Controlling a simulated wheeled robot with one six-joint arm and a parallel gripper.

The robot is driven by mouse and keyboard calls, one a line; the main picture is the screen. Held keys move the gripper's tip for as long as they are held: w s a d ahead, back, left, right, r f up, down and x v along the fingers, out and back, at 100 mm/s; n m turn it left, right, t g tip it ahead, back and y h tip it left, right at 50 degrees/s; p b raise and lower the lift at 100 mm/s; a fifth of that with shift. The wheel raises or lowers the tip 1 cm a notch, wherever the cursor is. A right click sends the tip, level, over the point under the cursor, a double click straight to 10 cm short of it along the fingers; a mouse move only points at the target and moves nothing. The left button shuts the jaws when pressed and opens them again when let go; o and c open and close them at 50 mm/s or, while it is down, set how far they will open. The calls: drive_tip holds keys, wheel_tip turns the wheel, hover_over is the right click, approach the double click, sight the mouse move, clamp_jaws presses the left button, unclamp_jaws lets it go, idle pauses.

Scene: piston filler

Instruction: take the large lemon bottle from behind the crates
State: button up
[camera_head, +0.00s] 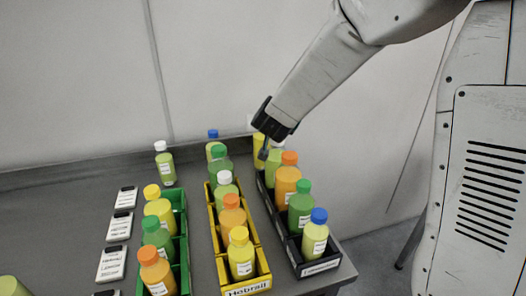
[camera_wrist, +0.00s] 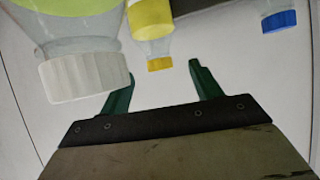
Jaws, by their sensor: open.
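A yellow bottle (camera_head: 259,148) stands behind the black crate in the head view, partly hidden by my gripper (camera_head: 264,153). It is probably the lemon bottle; its label and size cannot be made out there. In the wrist view, which looks upside down, a yellow bottle with a yellow cap (camera_wrist: 152,18) shows between and beyond the fingers. My gripper (camera_wrist: 162,82) is open, with nothing between its two green fingers. A light green bottle with a white cap (camera_wrist: 82,70) is close beside the left finger.
Black (camera_head: 330,262), yellow (camera_head: 262,270) and green (camera_head: 182,250) crates hold several bottles. A white-capped bottle (camera_head: 165,165) and a blue-capped bottle (camera_head: 213,146) stand behind the crates. Several label cards (camera_head: 119,226) lie at left. The wall is close behind the table.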

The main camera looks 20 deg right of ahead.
drive_tip(key=x, duration=0.8)
drive_tip(key=shift+d, duration=0.15)
clamp_jaws()
